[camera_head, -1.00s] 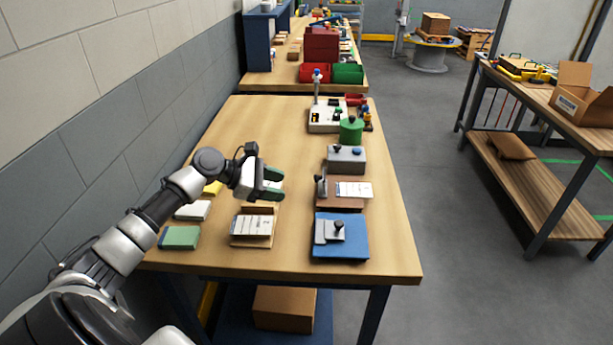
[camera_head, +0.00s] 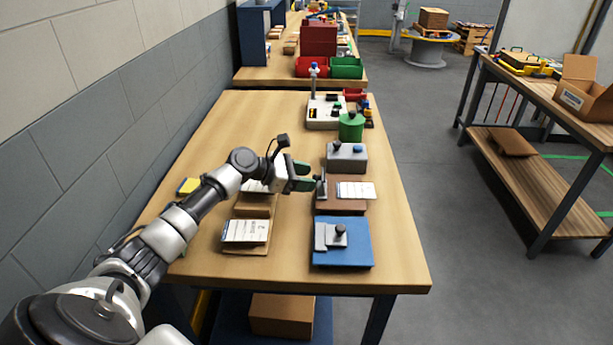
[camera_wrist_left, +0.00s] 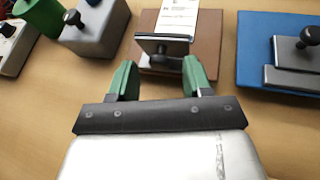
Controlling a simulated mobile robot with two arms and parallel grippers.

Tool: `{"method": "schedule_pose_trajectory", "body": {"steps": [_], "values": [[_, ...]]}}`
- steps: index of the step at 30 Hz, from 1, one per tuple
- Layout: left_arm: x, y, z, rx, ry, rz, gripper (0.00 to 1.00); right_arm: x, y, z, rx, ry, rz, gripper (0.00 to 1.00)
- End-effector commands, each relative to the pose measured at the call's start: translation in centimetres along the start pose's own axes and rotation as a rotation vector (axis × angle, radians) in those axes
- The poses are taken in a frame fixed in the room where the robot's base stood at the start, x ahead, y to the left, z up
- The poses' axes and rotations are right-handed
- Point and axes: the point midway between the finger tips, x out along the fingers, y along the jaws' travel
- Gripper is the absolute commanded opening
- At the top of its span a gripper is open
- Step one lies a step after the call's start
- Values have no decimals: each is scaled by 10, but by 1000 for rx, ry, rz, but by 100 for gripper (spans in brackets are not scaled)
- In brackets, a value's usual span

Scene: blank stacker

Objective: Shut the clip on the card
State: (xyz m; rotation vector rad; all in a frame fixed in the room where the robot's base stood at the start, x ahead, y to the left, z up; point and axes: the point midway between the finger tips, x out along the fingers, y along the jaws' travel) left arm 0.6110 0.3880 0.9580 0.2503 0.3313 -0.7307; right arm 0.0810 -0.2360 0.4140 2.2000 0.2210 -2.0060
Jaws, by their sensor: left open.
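The card (camera_head: 356,190) is white with print and lies on a brown board (camera_head: 340,207); it also shows in the left wrist view (camera_wrist_left: 178,18). The grey metal clip (camera_head: 320,187) stands raised at the board's left side, its plate (camera_wrist_left: 165,42) clear of the card. My left gripper (camera_head: 309,176) has green fingers and is open. In the left wrist view its fingers (camera_wrist_left: 160,78) stand either side of the clip's near end, with a small dark knob between them. I cannot tell whether they touch it. My right gripper is not in view.
A blue board (camera_head: 355,252) with a flat grey clip and black knob lies on the near side. A grey block (camera_head: 346,158) with knobs and a green cylinder (camera_head: 351,127) stand beyond. Card stacks (camera_head: 246,231) lie left. The table's right strip is clear.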

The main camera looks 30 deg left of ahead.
Motion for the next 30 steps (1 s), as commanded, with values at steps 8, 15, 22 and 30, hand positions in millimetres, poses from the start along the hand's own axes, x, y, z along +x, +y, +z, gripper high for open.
{"method": "schedule_pose_trajectory", "body": {"steps": [8,15,22,30], "values": [[7,0,0,1,2,0,49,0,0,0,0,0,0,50],[7,0,0,1,1,0,28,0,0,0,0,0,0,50],[6,0,0,1,2,0,0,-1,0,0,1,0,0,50],[5,0,7,9,33,0,0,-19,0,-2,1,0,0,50]]}}
